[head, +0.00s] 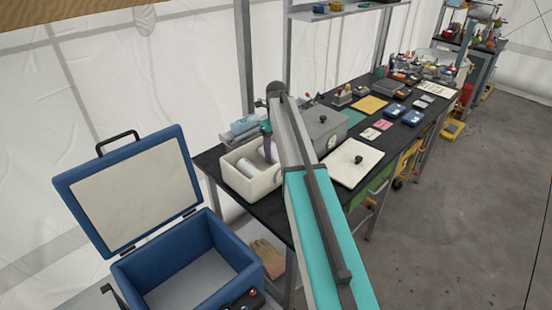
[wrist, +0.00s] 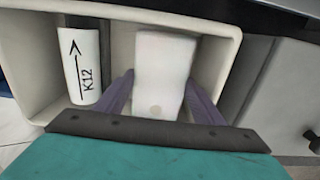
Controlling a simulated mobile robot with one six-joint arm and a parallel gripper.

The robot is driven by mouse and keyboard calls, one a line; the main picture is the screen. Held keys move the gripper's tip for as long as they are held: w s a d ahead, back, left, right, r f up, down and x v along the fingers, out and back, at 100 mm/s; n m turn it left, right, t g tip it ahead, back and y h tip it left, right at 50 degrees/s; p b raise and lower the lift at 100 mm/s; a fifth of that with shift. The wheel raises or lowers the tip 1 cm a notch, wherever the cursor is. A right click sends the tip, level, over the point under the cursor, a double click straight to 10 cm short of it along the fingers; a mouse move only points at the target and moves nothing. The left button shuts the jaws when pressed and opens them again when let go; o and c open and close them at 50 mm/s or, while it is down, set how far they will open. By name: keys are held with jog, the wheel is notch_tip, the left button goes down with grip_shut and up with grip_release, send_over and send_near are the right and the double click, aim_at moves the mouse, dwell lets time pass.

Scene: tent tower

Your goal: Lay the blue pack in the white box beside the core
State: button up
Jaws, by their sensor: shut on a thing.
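The white box (head: 252,185) stands open on the near end of the black table; its rim (wrist: 225,32) also shows in the wrist view. The core (wrist: 85,68), a white cylinder marked K12 with an arrow, lies at the left inside it; it also shows in the head view (head: 236,167). My gripper (wrist: 152,95) is over the box, its purple fingers (head: 268,148) shut on a pale, nearly white pack (wrist: 163,68). The pack is to the right of the core, apart from it, within the box's outline. Whether it touches the floor is hidden. No blue shows on it.
A pale blue pack (head: 244,124) lies behind the box. A grey case (head: 327,130) and a white lid with a black knob (head: 345,170) are to the right. An open blue cooler (head: 190,265) stands in front at left. Several small items lie farther along the table.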

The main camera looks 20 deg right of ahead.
aim_at(276, 152)
jog(key=shift+f+p, duration=0.55)
jog(key=shift+f, duration=1.55)
jog(key=shift+f, duration=0.15)
jog(key=o, duration=1)
jog(key=shift+r, duration=0.2)
notch_tip(276, 152, up, 10)
jog(key=b, duration=0.3)
jog(key=shift+r, duration=0.95)
jog(key=shift+s, duration=0.15)
